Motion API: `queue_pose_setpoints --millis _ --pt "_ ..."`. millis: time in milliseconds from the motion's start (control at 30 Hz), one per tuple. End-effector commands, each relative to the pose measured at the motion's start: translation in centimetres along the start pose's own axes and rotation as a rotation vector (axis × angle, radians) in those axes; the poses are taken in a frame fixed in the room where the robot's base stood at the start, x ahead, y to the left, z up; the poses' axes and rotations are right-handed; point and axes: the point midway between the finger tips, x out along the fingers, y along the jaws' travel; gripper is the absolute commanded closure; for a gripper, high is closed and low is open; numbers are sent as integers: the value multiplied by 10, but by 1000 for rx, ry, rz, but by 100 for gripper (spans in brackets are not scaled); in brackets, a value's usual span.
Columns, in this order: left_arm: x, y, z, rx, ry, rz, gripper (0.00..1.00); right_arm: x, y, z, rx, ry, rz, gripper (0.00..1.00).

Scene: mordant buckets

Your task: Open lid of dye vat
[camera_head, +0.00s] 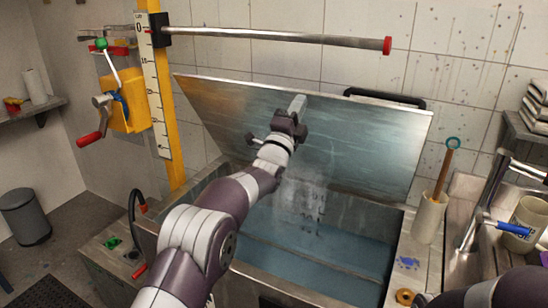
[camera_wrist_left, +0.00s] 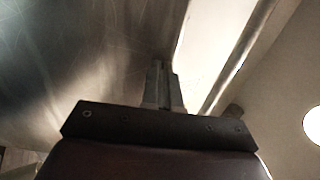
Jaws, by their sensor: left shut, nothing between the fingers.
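The dye vat (camera_head: 310,262) is a metal trough with bluish liquid inside. Its large metal lid (camera_head: 370,135) stands raised at a steep angle behind the opening, with a dark handle (camera_head: 385,98) at its top edge. My left gripper (camera_head: 297,103) is shut and empty, in front of the lid near its upper middle. In the left wrist view the closed fingers (camera_wrist_left: 162,85) are beside the shiny lid surface (camera_wrist_left: 75,65); whether they touch it, I cannot tell. My right gripper is out of view.
A holder with a wooden stick (camera_head: 430,215) and a mug (camera_head: 525,225) stand at the right. A grey bin (camera_head: 25,215) is at far left.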

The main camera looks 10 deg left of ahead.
Motion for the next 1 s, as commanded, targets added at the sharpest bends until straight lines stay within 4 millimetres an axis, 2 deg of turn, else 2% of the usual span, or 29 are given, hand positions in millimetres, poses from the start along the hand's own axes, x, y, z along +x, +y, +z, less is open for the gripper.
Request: queue_pose_setpoints --millis 33,200,300,833,1000 --pt "16 -11 0 0 0 21 100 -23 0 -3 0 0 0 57" --pt "40 -8 0 0 0 80 100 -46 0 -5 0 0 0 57" --pt "47 -4 0 0 0 102 100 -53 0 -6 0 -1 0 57" --pt "50 1 0 0 0 116 100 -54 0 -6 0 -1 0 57" --pt "45 7 2 0 0 115 100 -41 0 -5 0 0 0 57"
